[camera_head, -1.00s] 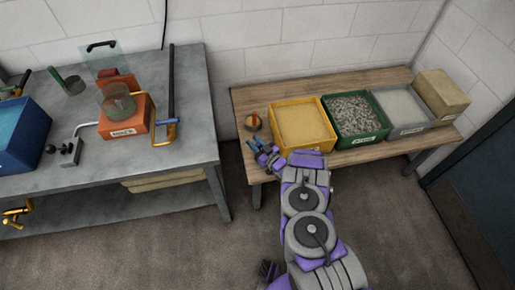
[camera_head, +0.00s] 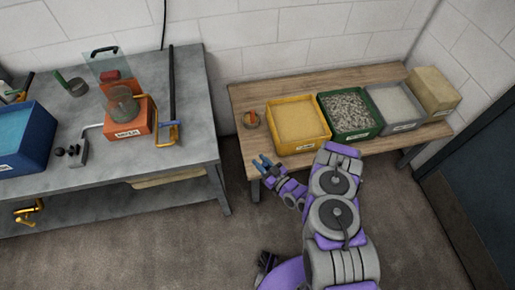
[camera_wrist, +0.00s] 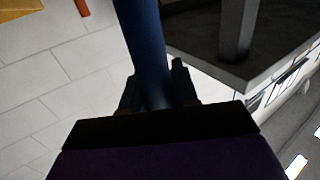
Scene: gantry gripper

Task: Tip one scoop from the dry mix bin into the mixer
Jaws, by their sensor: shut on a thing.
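My gripper (camera_head: 267,169) is in front of the wooden table's left end, just below and left of the yellow bin. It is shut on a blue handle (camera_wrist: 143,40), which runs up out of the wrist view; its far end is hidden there. Three open bins stand on the table: a yellow one (camera_head: 306,146) with tan grains, a green one (camera_head: 352,135) with grey gravel and a grey one (camera_head: 402,126) with pale powder. Their labels are too small to read. The mixer (camera_head: 127,130), an orange base with a clear drum, stands on the left workbench.
The grey workbench (camera_head: 185,90) also holds a blue tub (camera_head: 30,150), a clear panel, and a dark post beside a yellow handle (camera_head: 165,135). A small round orange object (camera_head: 251,119) sits left of the yellow bin on the wooden table (camera_head: 255,95). Floor shows between the benches.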

